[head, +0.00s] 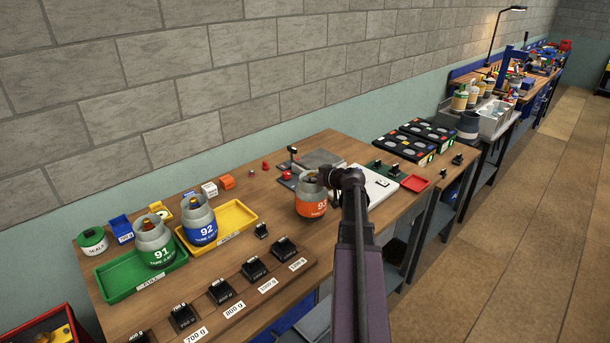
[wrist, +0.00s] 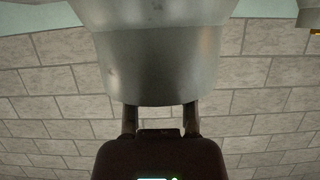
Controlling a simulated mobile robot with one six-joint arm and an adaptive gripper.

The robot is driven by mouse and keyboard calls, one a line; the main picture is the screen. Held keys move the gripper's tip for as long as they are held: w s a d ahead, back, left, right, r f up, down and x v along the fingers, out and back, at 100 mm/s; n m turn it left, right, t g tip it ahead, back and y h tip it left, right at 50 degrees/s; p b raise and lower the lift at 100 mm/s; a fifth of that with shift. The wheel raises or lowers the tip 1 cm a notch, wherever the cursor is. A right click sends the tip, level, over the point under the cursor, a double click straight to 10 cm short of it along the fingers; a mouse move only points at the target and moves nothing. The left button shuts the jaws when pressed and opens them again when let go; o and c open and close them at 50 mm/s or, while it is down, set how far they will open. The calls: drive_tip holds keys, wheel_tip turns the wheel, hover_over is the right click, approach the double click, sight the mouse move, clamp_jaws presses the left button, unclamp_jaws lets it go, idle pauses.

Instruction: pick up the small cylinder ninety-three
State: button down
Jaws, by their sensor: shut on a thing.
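The small cylinder ninety-three (head: 311,207), grey above with an orange band marked 93, is upright at the middle of the workbench, by the white scale. My gripper (head: 324,177) is shut on its grey upper part from the right. In the wrist view the cylinder's grey metal collar (wrist: 158,65) fills the top middle, between the two fingers of my gripper (wrist: 161,118). I cannot tell whether its base touches the bench. Cylinder 91 (head: 154,245) stands in a green tray (head: 118,281), and cylinder 92 (head: 200,222) in a yellow tray (head: 244,213).
The white scale (head: 372,185) lies just right of the cylinder. Black weights (head: 254,268) sit in a wooden rack (head: 312,259) along the front edge. Small coloured blocks (head: 209,189) stand at the back.

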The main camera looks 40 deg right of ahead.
drive_tip(key=s+r+p, duration=0.1)
drive_tip(key=s, duration=1.1)
drive_tip(key=shift+s+d+r, duration=0.15)
drive_tip(key=shift+d, duration=0.15)
drive_tip(key=shift+s, duration=0.1)
